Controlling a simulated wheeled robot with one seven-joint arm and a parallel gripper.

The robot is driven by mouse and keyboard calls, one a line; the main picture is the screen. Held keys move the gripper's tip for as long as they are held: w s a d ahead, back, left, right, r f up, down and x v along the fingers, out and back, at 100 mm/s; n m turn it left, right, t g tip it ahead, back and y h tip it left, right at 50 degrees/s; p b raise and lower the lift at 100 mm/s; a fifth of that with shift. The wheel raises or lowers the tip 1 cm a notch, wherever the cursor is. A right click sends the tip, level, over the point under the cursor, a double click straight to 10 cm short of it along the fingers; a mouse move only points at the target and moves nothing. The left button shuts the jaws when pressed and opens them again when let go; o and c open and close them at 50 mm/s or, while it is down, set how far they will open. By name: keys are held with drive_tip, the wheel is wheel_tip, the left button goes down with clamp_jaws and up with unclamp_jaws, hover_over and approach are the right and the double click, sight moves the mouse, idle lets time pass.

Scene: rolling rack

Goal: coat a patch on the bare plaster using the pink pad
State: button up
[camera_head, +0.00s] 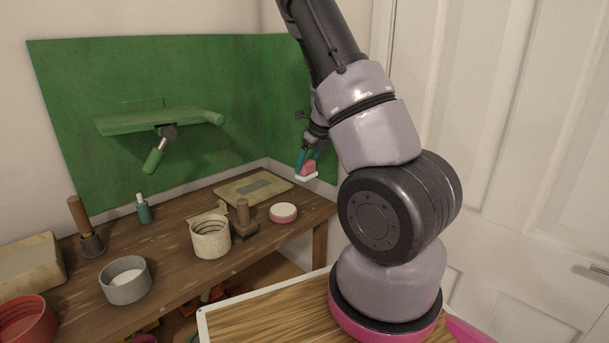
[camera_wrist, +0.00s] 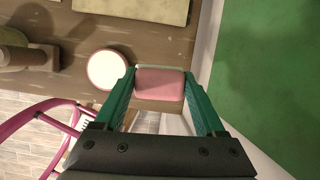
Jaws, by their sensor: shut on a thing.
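My gripper (camera_head: 307,158) is shut on the pink pad (camera_head: 309,167), a small block with a white lower face. It is held in the air in front of the green panel, above the bench's far right end. In the wrist view the pink pad (camera_wrist: 160,84) sits between the two teal fingers of my gripper (camera_wrist: 160,76). A pale slab (camera_head: 228,191) with a grey rectangle lies flat on the bench, left of and below the pad; I cannot tell whether it is the bare plaster. A round pink-rimmed dish with white contents (camera_head: 284,211) stands nearby; its white top also shows in the wrist view (camera_wrist: 108,69).
The wooden bench (camera_head: 175,268) also holds a beige pot (camera_head: 210,238), a brown stamp-like tool (camera_head: 243,220), a grey bowl (camera_head: 125,285) and a teal bottle (camera_head: 143,210). The green panel (camera_head: 75,120) backs the bench and carries a green shelf (camera_head: 150,118). A white door (camera_head: 500,130) stands at right.

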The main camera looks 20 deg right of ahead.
drive_tip(key=s+a+n+g+y, duration=0.2)
drive_tip(key=s+a+n, duration=0.2)
drive_tip(key=a+n, duration=0.45)
drive_tip(key=shift+m, duration=0.35)
drive_tip(key=shift+s+d+f+x, duration=0.1)
drive_tip(key=shift+s+x, duration=0.1)
drive_tip(key=shift+x, duration=0.9)
drive_tip(key=shift+s+d+f+x, duration=0.1)
drive_tip(key=shift+s+x, duration=0.1)
drive_tip(key=shift+x, duration=0.9)
drive_tip(key=shift+s+d+x, duration=0.1)
drive_tip(key=shift+s+x, duration=0.05)
drive_tip(key=shift+x, duration=0.95)
drive_tip(key=shift+f, duration=0.6)
wheel_tip(320, 180, up, 7)
